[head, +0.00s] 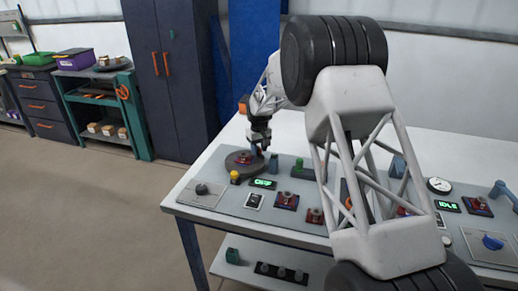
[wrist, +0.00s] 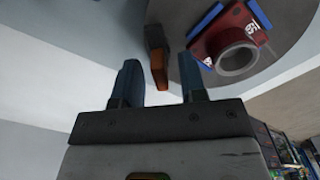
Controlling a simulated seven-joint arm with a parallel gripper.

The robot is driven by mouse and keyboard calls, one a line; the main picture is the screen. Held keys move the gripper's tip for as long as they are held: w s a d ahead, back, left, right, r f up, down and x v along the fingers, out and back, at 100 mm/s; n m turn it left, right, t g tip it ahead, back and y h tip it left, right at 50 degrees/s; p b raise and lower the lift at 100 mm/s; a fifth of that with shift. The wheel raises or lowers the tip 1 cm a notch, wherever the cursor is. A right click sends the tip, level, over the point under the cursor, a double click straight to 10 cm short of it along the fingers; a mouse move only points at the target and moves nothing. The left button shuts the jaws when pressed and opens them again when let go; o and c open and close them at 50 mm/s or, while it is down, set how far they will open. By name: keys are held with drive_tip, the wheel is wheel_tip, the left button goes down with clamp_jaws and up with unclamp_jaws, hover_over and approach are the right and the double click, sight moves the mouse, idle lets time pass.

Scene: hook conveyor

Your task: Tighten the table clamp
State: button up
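A round dark grey table (head: 237,167) sits at the left of the workbench. A red block with a grey ring (wrist: 238,57) and blue pieces beside it lies on the round table (wrist: 187,70). A dark lever with an orange end (wrist: 159,68) shows beside the round table's edge; I cannot tell if it is the clamp. My gripper (head: 259,150) is above the round table in the head view. In the wrist view my gripper (wrist: 158,75) has its two blue fingers apart, with the orange end appearing between them. Contact cannot be seen.
A yellow button (head: 235,177), a lit green display (head: 263,184), a dark knob (head: 202,189) and a small blue upright piece (head: 273,163) stand near the round table. A green-based fixture (head: 299,169) is to the right. My arm hides the bench's middle.

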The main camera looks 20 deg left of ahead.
clamp_jaws()
